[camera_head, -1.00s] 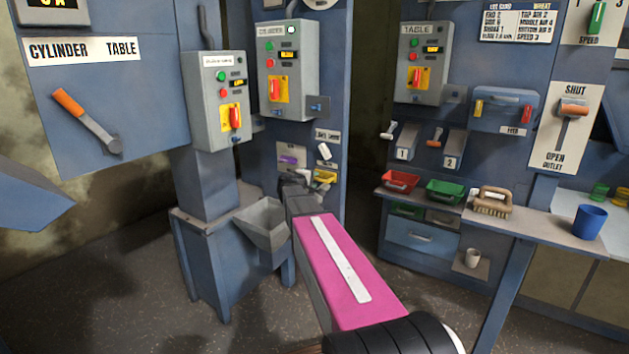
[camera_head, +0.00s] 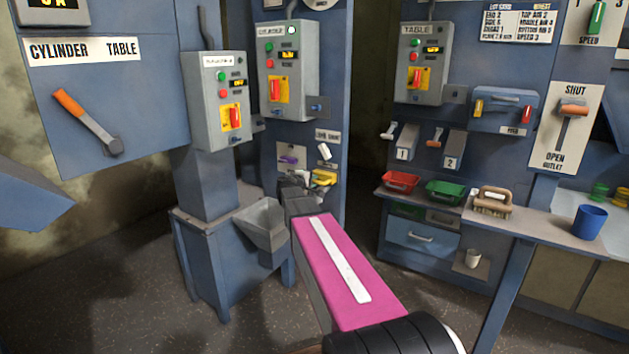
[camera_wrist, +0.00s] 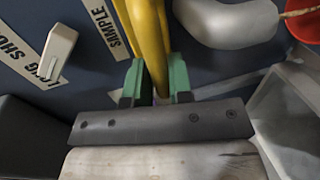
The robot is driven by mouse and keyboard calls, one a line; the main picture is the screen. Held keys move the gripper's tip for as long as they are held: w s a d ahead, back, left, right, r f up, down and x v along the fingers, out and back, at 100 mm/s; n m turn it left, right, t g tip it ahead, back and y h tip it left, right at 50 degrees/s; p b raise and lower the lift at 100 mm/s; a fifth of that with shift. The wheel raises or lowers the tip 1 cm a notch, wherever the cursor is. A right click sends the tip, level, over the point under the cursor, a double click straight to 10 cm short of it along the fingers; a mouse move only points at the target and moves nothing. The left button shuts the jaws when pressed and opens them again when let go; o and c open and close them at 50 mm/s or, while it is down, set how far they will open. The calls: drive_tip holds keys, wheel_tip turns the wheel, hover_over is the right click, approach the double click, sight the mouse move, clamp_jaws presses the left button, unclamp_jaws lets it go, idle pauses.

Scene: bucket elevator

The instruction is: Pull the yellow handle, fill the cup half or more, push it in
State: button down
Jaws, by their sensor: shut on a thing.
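The yellow handle (camera_head: 325,177) is on the blue panel below the control boxes in the head view. In the wrist view the yellow handle (camera_wrist: 149,40) runs down between the green fingertips of my gripper (camera_wrist: 154,82). My gripper (camera_head: 298,187) is shut on it; in the head view the fingers are small and partly hidden by my arm. A blue cup (camera_head: 589,222) stands on the ledge at the right. A small white cup (camera_head: 472,259) stands on a low shelf. I cannot see inside either cup.
A grey hopper (camera_head: 262,228) stands just left of my gripper. In the wrist view a pale rounded spout (camera_wrist: 225,22) and a red container (camera_wrist: 305,18) are at the upper right. A white knob (camera_wrist: 58,48) is at the left. A brush (camera_head: 492,202) lies on the right ledge.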

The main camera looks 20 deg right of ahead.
drive_tip(key=s+a, duration=0.2)
drive_tip(key=a, duration=0.1)
drive_tip(key=shift+s+a+f, duration=0.2)
drive_tip(key=shift+s, duration=0.1)
drive_tip(key=c, duration=1.1)
unclamp_jaws()
drive_tip(key=shift+a+r, duration=0.1)
drive_tip(key=shift+a, duration=0.05)
drive_tip(key=v, duration=1)
drive_tip(key=shift+s+a, duration=0.25)
